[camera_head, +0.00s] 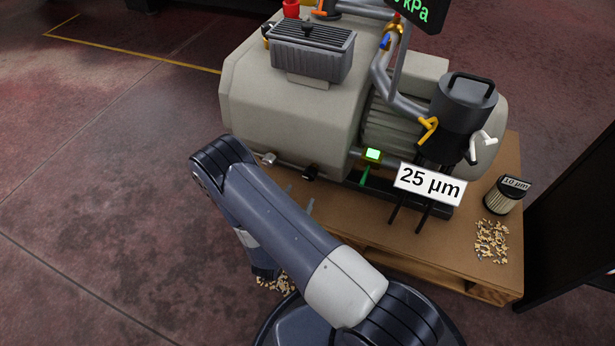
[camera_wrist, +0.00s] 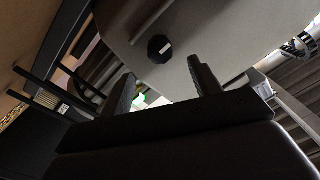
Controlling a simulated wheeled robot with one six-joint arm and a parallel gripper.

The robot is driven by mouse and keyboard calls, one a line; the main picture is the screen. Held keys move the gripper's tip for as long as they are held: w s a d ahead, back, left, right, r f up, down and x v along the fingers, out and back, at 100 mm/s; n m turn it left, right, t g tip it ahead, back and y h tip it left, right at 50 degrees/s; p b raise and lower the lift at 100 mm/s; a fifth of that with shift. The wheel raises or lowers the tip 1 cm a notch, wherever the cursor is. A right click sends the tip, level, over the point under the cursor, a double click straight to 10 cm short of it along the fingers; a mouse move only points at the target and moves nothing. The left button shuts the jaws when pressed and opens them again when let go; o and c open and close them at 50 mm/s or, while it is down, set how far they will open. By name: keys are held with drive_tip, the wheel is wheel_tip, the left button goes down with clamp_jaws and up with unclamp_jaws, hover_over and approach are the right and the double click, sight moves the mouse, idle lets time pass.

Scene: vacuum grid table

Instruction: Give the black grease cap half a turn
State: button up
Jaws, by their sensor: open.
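The black grease cap (camera_head: 310,172) sticks out low on the front side of the beige pump (camera_head: 290,95). In the wrist view the cap (camera_wrist: 159,48) is a dark, many-sided knob with a short white mark, set on the pale housing. My gripper (camera_wrist: 163,80) is open and empty. Its two dark fingers stand apart below the cap in that view, with the cap beyond the fingertips and lying between their lines. I see no contact. In the head view my gripper is mostly hidden behind my arm.
A silver fitting (camera_head: 268,159) sits left of the cap. A lit green gauge (camera_head: 373,155) and a "25 µm" sign (camera_head: 430,184) are to the right. A filter cartridge (camera_head: 503,195) and scattered chips (camera_head: 491,241) lie on the wooden base (camera_head: 455,262). The floor at left is free.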

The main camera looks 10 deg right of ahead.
sight(308, 178)
drive_tip(key=b+x, duration=0.2)
drive_tip(key=x, duration=0.7)
drive_tip(key=shift+d, duration=0.1)
drive_tip(key=c, duration=1)
drive_tip(key=shift+m, duration=0.4)
